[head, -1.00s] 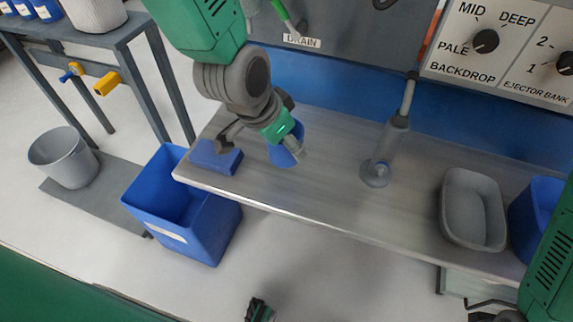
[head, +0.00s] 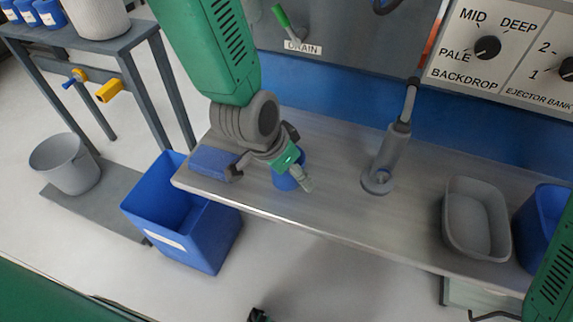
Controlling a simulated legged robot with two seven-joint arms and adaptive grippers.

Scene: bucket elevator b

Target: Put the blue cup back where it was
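The blue cup (head: 287,181) is over the left half of the grey metal shelf (head: 335,210). My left gripper (head: 290,176) reaches down to it and appears shut on it, with a grey finger along its right side. The gripper hides much of the cup, and I cannot tell whether its base touches the shelf. A small dark and green part at the bottom edge looks like the tip of my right gripper (head: 260,314); it is mostly cut off.
A blue block (head: 212,160) lies left of the cup. A grey upright fitting (head: 380,180), a grey tub (head: 475,220) and a blue container (head: 543,225) stand to the right. A blue bin (head: 190,235) is below the shelf's left end. The shelf's middle front is clear.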

